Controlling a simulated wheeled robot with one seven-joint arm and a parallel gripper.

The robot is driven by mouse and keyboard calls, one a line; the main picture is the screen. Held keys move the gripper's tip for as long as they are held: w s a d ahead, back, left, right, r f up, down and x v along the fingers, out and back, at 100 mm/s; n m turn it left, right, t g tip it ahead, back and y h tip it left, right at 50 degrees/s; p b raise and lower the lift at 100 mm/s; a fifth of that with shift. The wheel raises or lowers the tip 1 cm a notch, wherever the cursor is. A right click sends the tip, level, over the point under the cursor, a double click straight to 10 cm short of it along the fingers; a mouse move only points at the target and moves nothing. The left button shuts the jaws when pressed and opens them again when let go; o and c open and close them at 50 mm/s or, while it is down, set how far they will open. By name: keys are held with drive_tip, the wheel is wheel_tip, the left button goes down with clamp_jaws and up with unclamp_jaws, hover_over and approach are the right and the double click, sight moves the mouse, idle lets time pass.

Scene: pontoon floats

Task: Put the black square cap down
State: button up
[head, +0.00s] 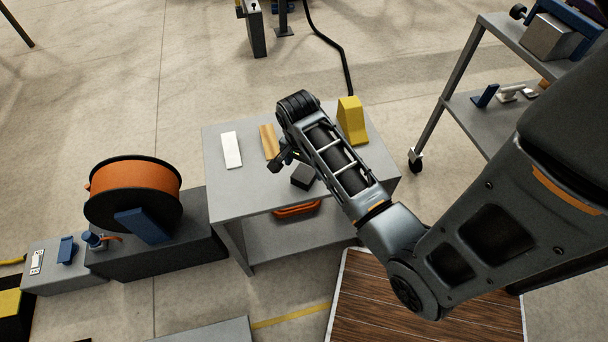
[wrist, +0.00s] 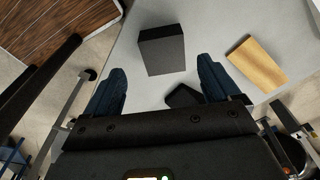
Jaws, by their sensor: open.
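The black square cap (head: 303,177) sits on the grey table (head: 228,203), near its front edge. In the wrist view it shows as a black block (wrist: 162,50) beyond my fingertips, apart from them. My gripper (head: 283,158) is just above the table, beside the cap on its upper left. Its two dark blue fingers (wrist: 163,82) are spread with nothing gripped between them. A smaller dark shape (wrist: 184,96) shows between the fingers, partly hidden by the gripper body; I cannot tell what it is.
A wooden block (head: 269,141), a white block (head: 232,150) and a yellow wedge (head: 352,121) stand on the table. An orange reel (head: 150,180) is at the left, a shelf cart (head: 475,125) at the right. The table's front left is clear.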

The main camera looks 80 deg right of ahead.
sight(304, 173)
drive_tip(key=f, duration=0.5)
drive_tip(key=shift+w+d+f, duration=0.15)
drive_tip(key=shift+d+f, duration=0.2)
drive_tip(key=shift+d, duration=0.05)
drive_tip(key=shift+c, duration=0.2)
drive_tip(key=c, duration=1.1)
drive_tip(key=shift+r, duration=0.1)
